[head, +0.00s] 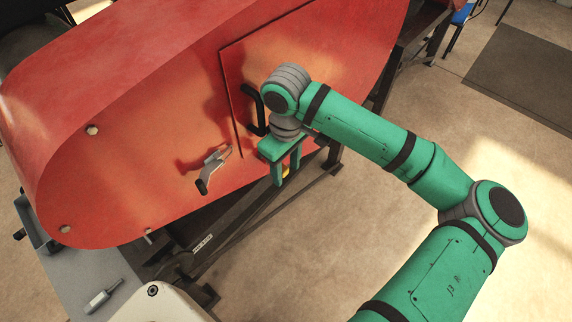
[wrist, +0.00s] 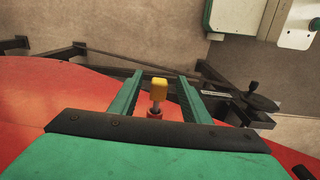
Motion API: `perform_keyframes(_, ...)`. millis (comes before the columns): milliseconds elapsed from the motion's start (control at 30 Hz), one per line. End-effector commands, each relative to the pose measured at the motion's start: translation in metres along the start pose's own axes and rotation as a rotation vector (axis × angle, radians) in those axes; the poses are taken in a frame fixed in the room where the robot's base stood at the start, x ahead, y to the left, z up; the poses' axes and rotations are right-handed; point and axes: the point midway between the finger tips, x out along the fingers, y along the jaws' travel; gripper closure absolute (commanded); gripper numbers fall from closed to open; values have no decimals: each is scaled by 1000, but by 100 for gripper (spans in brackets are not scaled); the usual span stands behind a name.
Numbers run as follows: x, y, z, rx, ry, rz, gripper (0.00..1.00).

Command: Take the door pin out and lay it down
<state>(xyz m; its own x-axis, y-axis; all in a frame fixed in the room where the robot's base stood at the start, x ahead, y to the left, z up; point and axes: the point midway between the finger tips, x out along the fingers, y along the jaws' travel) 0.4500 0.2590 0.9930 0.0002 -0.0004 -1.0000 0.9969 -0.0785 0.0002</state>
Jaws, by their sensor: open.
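The door pin (wrist: 158,90) has a yellow block head on a metal shank. In the wrist view it stands in a red socket at the edge of the red housing. My gripper (wrist: 160,76) is open, with one green finger on each side of the pin's head and a gap on both sides. In the head view my gripper (head: 286,174) points down at the lower edge of the red door (head: 300,60). Only a small bit of yellow shows between the fingers there. The pin's lower end is hidden.
A black handle (head: 253,112) is on the door, close to my wrist. A metal latch lever (head: 212,168) sticks out of the red housing (head: 130,170) to the left. A grey bench top (head: 75,270) at lower left carries a small tool (head: 103,297). Dark frame bars run below the housing.

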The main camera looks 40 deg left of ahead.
Motion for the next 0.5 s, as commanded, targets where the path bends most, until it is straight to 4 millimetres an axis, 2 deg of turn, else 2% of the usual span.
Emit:
perform_keyframes(67, 0, 0, 0, 0, 0, 0, 57)
perform_keyframes(233, 0, 0, 0, 0, 0, 0, 98)
perform_keyframes(300, 0, 0, 0, 0, 0, 0, 100)
perform_keyframes(333, 0, 0, 0, 0, 0, 0, 87)
perform_keyframes(400, 0, 0, 0, 0, 0, 0, 100)
perform_keyframes(500, 0, 0, 0, 0, 0, 0, 100)
